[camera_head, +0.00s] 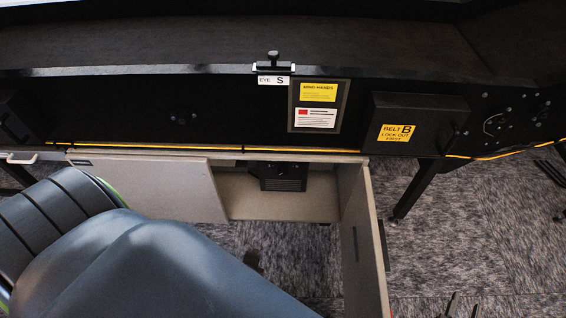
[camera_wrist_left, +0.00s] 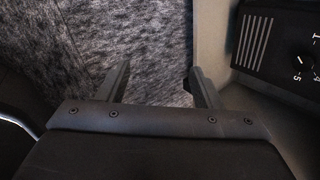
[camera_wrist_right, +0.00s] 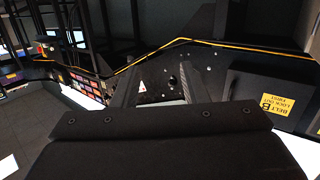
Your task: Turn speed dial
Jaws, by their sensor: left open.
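The speed dial (camera_wrist_left: 312,61) is a dark round knob with a white pointer mark and numbers around it, partly cut off at the right edge of the left wrist view. It sits on a black ribbed box (camera_wrist_left: 275,45), which also shows inside the open cabinet in the head view (camera_head: 283,182). My left gripper (camera_wrist_left: 160,84) is open and empty, over carpet to the left of the box and apart from it. My left arm hides it in the head view. My right gripper (camera_head: 463,307) is at the bottom edge; its fingers are apart and empty in the right wrist view (camera_wrist_right: 157,88).
The cabinet has a closed grey front (camera_head: 150,185) and an open door (camera_head: 362,240) standing out toward me on the right. A black sorter frame (camera_head: 220,115) with warning labels and a "BELT B" lockout box (camera_head: 420,112) runs above. Carpet is clear at right.

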